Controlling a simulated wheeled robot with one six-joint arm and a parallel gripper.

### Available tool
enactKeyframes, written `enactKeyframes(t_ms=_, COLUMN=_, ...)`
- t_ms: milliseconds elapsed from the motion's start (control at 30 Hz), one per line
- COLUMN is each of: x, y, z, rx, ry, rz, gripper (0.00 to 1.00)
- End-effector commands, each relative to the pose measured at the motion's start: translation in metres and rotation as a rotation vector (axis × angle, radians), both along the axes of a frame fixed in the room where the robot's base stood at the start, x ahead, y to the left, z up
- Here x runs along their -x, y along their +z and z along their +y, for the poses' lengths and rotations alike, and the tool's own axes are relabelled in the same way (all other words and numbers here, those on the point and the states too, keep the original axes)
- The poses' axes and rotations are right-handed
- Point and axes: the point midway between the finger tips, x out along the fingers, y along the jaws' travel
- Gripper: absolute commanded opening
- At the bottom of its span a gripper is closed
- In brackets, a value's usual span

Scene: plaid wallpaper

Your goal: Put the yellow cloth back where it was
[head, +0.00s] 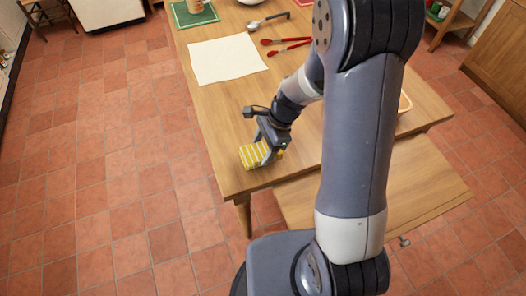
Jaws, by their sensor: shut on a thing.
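The yellow cloth (250,155), with white stripes, is at the near left corner of the wooden table (215,125). My gripper (263,148) is over the cloth from above and is shut on it. The fingers hide part of the cloth's right side. I cannot tell whether the cloth touches the tabletop or is slightly above it.
A white sheet (226,60) lies on the table behind the gripper. Red-handled utensils (287,47), a spoon (255,25) and a green mat (194,15) lie farther back. A lower wooden surface (410,195) juts out at the near right. The table's left edge drops to a tiled floor.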

Motion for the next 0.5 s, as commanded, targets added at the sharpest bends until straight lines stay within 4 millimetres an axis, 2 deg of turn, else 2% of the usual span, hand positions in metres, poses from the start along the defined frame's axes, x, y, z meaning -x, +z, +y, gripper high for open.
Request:
enactKeyframes(t_ms=100, x=0.001, y=-0.019, z=0.000, rx=0.000, ry=0.000, rz=0.005, gripper=0.38)
enactKeyframes(t_ms=200, x=0.000, y=-0.027, z=0.000, rx=0.000, ry=0.000, rz=0.002, gripper=0.38)
enactKeyframes(t_ms=500, x=0.000, y=-0.030, z=0.000, rx=0.000, ry=0.000, rz=0.001, gripper=0.38)
